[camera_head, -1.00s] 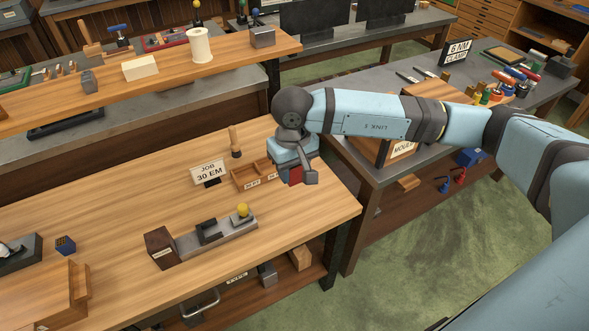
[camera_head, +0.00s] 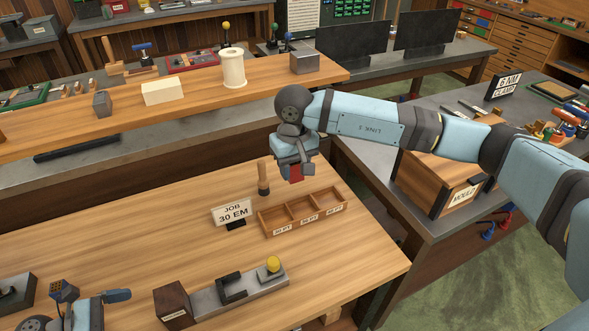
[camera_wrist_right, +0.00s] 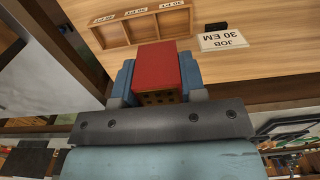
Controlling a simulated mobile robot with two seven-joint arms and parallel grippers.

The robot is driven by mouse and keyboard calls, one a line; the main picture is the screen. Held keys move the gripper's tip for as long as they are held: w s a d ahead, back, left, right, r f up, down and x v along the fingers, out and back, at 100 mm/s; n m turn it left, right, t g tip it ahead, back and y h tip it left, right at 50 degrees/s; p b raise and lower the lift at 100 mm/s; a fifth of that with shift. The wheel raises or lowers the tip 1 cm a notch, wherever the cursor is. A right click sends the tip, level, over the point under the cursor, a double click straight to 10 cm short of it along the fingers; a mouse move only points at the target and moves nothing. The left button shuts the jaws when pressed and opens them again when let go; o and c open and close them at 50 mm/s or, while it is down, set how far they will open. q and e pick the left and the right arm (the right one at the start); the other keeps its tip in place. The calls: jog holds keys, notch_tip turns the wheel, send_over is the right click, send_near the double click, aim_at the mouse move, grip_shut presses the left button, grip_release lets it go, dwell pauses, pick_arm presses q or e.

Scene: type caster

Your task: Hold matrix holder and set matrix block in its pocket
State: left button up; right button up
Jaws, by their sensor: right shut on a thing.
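A red block (camera_head: 296,174) with small holes in one face, which looks like the matrix block, is held in my right gripper (camera_head: 292,166), above the table behind the compartment tray. In the right wrist view, the red block (camera_wrist_right: 156,68) sits between the two blue fingers. A grey metal fixture (camera_head: 205,301) with a dark slotted bracket (camera_head: 232,287) and a yellow knob (camera_head: 273,264) stands at the front; it may be the matrix holder.
An open wooden tray (camera_head: 268,226) with three labelled compartments looks empty. A JOB 30 EM sign (camera_head: 233,212) and a wooden-handled tool (camera_head: 263,178) stand beside it. A brown block (camera_head: 173,305) adjoins the fixture's left end. The table's middle left is clear.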

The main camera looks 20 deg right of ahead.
pick_arm(q)
jog(key=shift+d+f+b, duration=0.25)
jog(key=shift+d+b, duration=0.05)
jog(key=shift+d, duration=0.25)
pick_arm(e)
jog(key=shift+f, duration=0.35)
pick_arm(q)
jog(key=b, duration=0.3)
send_near(188, 302)
jog(key=shift+s+x, duration=0.2)
jog(key=shift+x, duration=0.65)
pick_arm(e)
notch_tip(188, 302, down, 2)
jog(key=shift+s+f, duration=0.1)
jog(key=shift+f, duration=0.15)
pick_arm(q)
jog(key=p+x, duration=0.1)
jog(key=x, duration=0.2)
jog(key=shift+w+d+r+p, duration=0.1)
jog(key=shift+d+r+p, duration=0.1)
jog(key=shift+p, duration=0.2)
pick_arm(e)
jog(key=shift+r, duration=0.6)
pick_arm(q)
jog(key=shift+x, duration=0.85)
pick_arm(e)
jog(key=shift+r, duration=0.15)
pick_arm(q)
jog(key=shift+f, duration=0.1)
jog(key=shift+c, duration=0.2)
